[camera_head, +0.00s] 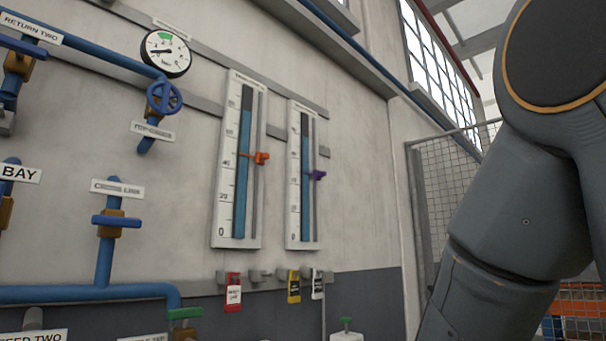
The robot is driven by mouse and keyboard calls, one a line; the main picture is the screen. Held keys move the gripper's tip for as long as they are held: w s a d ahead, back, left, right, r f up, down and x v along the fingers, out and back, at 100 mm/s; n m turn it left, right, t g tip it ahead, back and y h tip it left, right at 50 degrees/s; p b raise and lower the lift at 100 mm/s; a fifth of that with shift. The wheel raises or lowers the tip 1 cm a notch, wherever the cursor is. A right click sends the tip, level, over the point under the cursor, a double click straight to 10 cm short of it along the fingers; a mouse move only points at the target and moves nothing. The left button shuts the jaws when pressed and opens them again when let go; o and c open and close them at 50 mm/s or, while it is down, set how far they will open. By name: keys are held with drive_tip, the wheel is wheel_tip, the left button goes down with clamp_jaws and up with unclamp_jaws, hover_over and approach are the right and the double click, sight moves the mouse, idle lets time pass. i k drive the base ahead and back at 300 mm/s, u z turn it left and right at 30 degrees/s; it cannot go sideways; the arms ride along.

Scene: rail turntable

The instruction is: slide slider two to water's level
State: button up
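Two white level gauges with scales hang on the wall in the head camera view. The left gauge (218,215) has an orange slider (261,158) on its right side, roughly mid-scale. The right gauge (292,225) has a purple slider (317,175) on its right side, also near mid-scale. Each gauge has a blue water column, the left one (242,190) and the right one (305,190). Both columns reach above their sliders, with a darker stretch at the top. No number on the sliders can be read. My gripper is out of view; only my arm shows at the right.
A round dial (165,54), a blue handwheel (163,97) and blue pipes with valves (116,221) are at the left. Red (233,293) and yellow (294,287) tags hang below the gauges. A mesh fence (445,180) stands at the right, partly behind my arm.

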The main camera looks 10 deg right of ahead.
sight(317, 174)
drive_tip(key=u, duration=0.05)
drive_tip(key=k, duration=0.6)
drive_tip(key=z, duration=0.75)
drive_tip(key=i, duration=0.9)
drive_tip(key=z, duration=0.55)
drive_tip(key=i, duration=0.9)
drive_tip(key=u, duration=0.75)
drive_tip(key=i, duration=0.85)
drive_tip(key=u, duration=0.6)
